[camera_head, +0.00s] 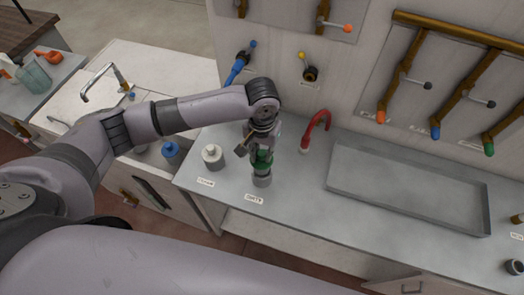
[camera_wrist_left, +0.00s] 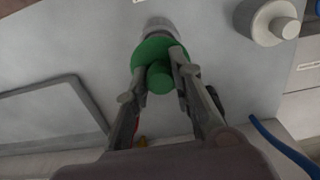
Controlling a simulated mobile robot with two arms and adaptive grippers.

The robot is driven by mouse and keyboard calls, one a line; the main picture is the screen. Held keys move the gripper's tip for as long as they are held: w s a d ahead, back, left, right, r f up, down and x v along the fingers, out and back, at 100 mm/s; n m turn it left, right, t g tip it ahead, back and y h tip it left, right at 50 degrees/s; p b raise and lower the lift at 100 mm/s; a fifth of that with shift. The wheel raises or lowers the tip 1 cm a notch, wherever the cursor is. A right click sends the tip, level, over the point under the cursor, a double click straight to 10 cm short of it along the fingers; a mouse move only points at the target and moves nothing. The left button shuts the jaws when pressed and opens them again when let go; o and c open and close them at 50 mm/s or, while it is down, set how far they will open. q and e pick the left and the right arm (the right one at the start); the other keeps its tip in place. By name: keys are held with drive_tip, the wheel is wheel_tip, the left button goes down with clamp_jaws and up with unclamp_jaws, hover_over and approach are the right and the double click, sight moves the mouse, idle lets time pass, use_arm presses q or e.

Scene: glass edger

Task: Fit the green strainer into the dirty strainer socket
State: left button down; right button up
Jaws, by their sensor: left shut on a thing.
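The green strainer (camera_head: 263,160) is between the fingers of my left gripper (camera_head: 262,145), which is shut on it. In the left wrist view, the round green strainer (camera_wrist_left: 158,52) shows between the two fingertips of the left gripper (camera_wrist_left: 160,72). A grey cylindrical socket (camera_head: 262,181), behind a small label (camera_head: 254,198), stands directly below the strainer. Its pale rim (camera_wrist_left: 160,24) shows past the strainer in the wrist view. The strainer lines up closely with the socket; I cannot tell how far it is seated. My right gripper is not in view.
A whitish cylindrical fitting (camera_head: 212,157) stands left of the socket, with its own label (camera_head: 205,182). A red curved spout (camera_head: 318,130) rises to the right. A shallow metal tray (camera_head: 410,192) lies further right. A blue-topped object (camera_head: 171,149) is by the sink.

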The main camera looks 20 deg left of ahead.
use_arm(q)
drive_tip(key=shift+f+b, duration=0.85)
drive_tip(key=shift+f, duration=2.35)
drive_tip(key=c, duration=1.3)
unclamp_jaws()
wheel_tip(320, 180, up, 12)
drive_tip(key=shift+r, duration=0.1)
drive_tip(key=shift+d, duration=0.1)
